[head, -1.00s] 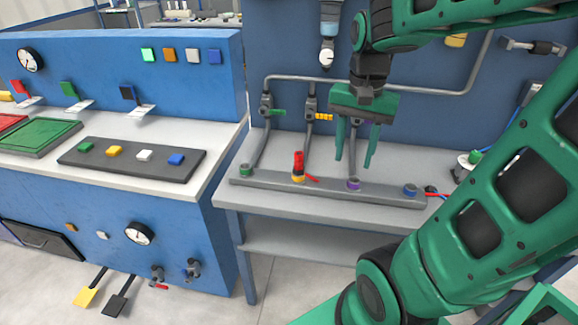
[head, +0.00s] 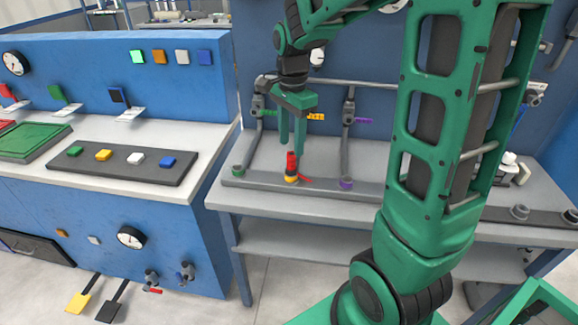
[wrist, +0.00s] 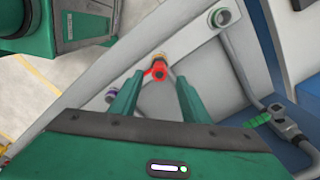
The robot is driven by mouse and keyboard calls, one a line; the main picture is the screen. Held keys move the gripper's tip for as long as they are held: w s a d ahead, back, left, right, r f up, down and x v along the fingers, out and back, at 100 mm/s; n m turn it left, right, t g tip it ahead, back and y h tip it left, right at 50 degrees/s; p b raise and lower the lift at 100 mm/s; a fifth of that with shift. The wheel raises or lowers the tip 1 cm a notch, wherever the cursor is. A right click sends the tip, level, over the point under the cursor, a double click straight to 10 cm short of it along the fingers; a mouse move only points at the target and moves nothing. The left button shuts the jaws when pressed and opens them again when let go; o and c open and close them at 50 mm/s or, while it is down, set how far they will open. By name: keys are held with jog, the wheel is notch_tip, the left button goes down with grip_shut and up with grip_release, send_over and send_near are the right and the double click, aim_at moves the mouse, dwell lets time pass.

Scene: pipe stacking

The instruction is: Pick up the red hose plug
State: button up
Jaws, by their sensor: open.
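The red hose plug (head: 292,160) stands upright on the yellow-ringed socket of the grey rail on the workbench. In the wrist view the plug (wrist: 159,70) shows from above, just ahead of and between the two fingertips. My gripper (head: 291,148) is open and points down, with its fingers just above and around the plug's top in the head view. In the wrist view my gripper (wrist: 158,82) has both fingers apart with nothing between them. I cannot tell whether a finger touches the plug.
The grey rail (head: 325,190) also bears a green-ringed socket (head: 238,170) to the left and a purple-ringed socket (head: 346,184) to the right. Grey pipes with a green valve handle (wrist: 258,121) and other coloured handles rise behind. A blue control console (head: 110,220) stands to the left.

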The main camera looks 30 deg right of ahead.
aim_at(291, 153)
jog(key=shift+f, duration=2.7)
grip_shut()
